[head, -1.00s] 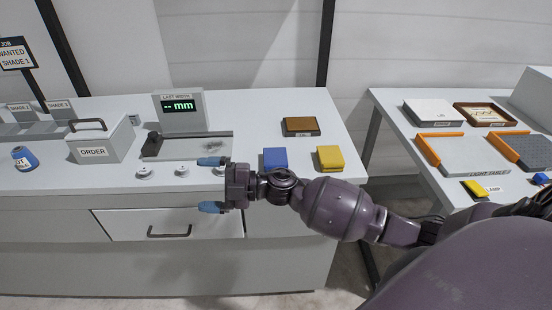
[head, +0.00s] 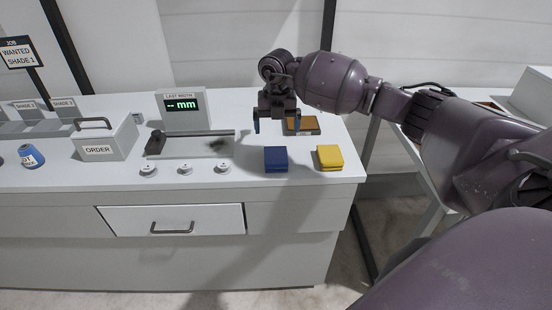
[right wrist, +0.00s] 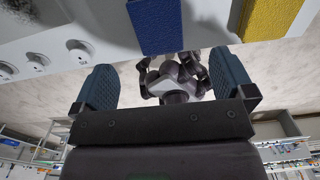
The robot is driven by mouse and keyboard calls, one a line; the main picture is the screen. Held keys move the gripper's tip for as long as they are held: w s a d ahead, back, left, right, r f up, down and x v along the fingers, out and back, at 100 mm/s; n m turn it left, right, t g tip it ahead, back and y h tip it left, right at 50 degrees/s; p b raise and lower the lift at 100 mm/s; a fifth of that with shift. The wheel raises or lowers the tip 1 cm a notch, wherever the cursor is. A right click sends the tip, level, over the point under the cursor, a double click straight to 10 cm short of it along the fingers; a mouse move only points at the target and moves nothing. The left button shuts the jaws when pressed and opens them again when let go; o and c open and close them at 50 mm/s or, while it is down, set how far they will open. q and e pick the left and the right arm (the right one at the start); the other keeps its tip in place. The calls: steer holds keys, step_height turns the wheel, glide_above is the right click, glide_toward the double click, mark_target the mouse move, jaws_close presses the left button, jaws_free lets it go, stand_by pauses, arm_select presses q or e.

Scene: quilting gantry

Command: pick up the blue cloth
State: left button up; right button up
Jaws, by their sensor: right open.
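The blue cloth (head: 276,159) is a small folded square lying on the white counter, left of the yellow cloth (head: 329,157). My right gripper (head: 276,126) is open and empty, above the counter, pointing down near the far side of the blue cloth in the head view. In the right wrist view the blue cloth (right wrist: 158,25) shows at the top, beyond the two spread blue fingers (right wrist: 163,85), with the yellow cloth (right wrist: 270,18) to its right. The gripper and the cloth look apart. My left gripper is not in view.
A brown block (head: 301,126) lies just behind the gripper. An ORDER box (head: 105,147) and a width display (head: 182,105) stand further left. The drawer (head: 172,220) below looks slightly open.

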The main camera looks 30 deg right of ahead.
mark_target(276, 155)
steer(key=f, duration=1)
steer(key=shift+s+a+f, duration=0.2)
steer(key=shift+a+f, duration=0.05)
steer(key=shift+a, duration=0.05)
steer(key=shift+c, duration=0.2)
steer(key=c, duration=0.9)
steer(key=shift+r, duration=0.2)
step_height(276, 155, up, 20)
steer(key=shift+f, duration=0.1)
